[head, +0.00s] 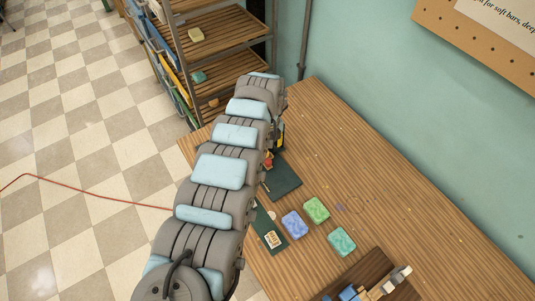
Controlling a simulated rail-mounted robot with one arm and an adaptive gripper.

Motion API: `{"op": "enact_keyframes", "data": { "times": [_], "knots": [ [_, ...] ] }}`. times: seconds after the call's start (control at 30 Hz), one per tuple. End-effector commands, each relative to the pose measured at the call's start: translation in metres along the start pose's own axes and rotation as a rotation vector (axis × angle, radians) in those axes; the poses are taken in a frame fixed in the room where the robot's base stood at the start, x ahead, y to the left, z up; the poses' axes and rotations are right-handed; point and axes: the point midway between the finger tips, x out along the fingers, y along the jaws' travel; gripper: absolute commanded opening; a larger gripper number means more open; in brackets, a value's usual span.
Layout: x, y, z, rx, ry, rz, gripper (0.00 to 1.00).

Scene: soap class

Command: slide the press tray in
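I cannot make out the press tray for certain. A dark brown wooden board (372,268) at the bottom edge carries blue and pale metal parts; it is cut off by the frame, and I cannot tell whether it is the press. My arm runs from the lower left up to the table's far end and covers much of the table's left side. A small black and yellow part shows beside the arm, perhaps part of my gripper (281,134). Its fingertips are hidden, so whether it is open or holds anything does not show.
On the wooden table (400,190) lie a blue soap (294,224), a green soap (316,209) and a teal soap (341,241). Dark green mats (284,180) lie partly behind my arm. A shelf rack (222,33) stands beyond. The table's right side is mostly clear.

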Motion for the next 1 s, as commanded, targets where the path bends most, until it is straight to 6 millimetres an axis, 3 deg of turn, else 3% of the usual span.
{"op": "enact_keyframes", "data": {
  "times": [0.1, 0.3, 1.0],
  "knots": [
    [-0.019, 0.000, 0.002, -0.001, -0.004, -0.002, 0.54],
    [-0.037, 0.000, 0.001, 0.000, -0.002, 0.000, 0.54],
    [-0.040, 0.000, 0.000, 0.000, 0.000, 0.000, 0.54]
  ]
}}
